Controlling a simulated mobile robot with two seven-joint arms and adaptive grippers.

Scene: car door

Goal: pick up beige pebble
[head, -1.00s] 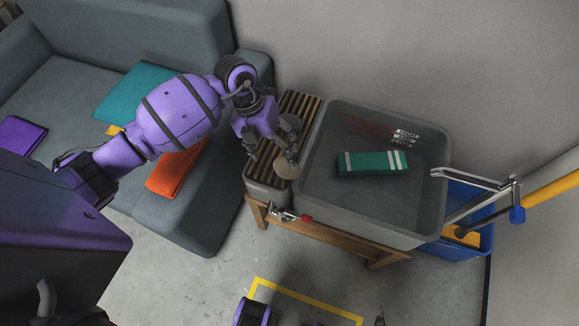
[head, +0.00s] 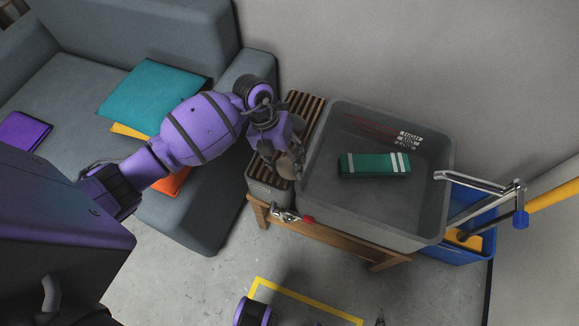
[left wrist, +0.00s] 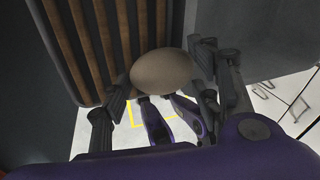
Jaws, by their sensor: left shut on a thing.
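The beige pebble (left wrist: 162,73) is smooth and rounded. In the left wrist view it sits between the two dark fingers of my left gripper (left wrist: 163,90), which is shut on it. In the head view the pebble (head: 285,167) shows partly behind the fingers of my left gripper (head: 280,160), above the slatted dark box beside the grey bin. I cannot tell how far above the slats it is. My right gripper is not clearly in view.
A grey bin (head: 325,215) on a wooden bench (head: 345,240) holds a green box with white stripes (head: 375,165). The slatted box (head: 303,108) stands left of it. A metal tap-like handle (head: 480,182), blue bin (head: 470,205) and grey sofa (head: 190,215) are around.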

